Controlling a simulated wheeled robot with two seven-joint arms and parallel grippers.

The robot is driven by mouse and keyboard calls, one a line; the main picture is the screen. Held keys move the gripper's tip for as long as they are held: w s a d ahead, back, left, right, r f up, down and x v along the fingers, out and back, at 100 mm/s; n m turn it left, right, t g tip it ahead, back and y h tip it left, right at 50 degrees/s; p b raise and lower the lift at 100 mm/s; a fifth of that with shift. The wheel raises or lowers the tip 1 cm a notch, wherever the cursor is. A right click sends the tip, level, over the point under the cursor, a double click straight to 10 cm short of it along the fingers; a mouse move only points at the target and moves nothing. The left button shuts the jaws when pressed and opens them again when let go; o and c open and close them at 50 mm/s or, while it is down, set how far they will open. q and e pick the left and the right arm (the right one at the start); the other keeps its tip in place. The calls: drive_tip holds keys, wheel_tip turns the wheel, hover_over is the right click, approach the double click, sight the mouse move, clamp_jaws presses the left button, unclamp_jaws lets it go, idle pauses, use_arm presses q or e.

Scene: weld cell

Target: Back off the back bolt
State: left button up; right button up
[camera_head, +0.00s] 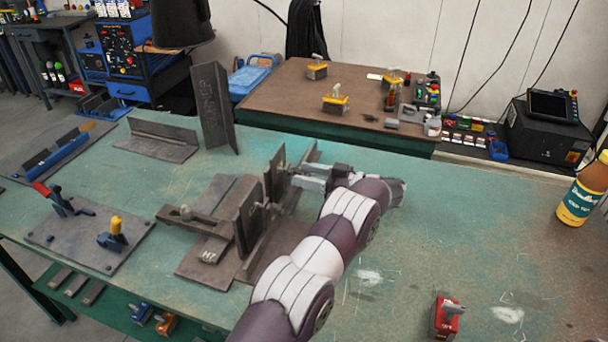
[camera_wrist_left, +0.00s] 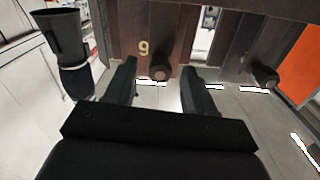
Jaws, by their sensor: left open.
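A dark steel fixture with upright plates (camera_head: 251,215) stands on the green bench. My left gripper (camera_head: 287,176) reaches the right side of these plates near their far end. In the left wrist view the gripper (camera_wrist_left: 158,78) is open, with a dark bolt (camera_wrist_left: 161,71) showing between its fingertips. That bolt sticks out of a brown plate (camera_wrist_left: 128,38) beside a yellow "9". I cannot tell whether the fingers touch it. A second dark bolt (camera_wrist_left: 264,75) is to the right, outside the fingers. In the head view the bolts are too small or hidden to tell apart.
An angle piece (camera_head: 213,108) stands upright behind the fixture. A plate with clamps (camera_head: 92,238) lies at left. A red tool (camera_head: 446,318) and a bottle (camera_head: 579,193) stand at right. The bench's right part (camera_head: 470,235) is mostly free.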

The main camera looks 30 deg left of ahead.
use_arm(q)
clamp_jaws()
drive_tip(key=n+b, duration=0.4)
use_arm(e)
wheel_tip(320, 180, down, 4)
drive_tip(key=shift+r, duration=0.1)
use_arm(q)
unclamp_jaws()
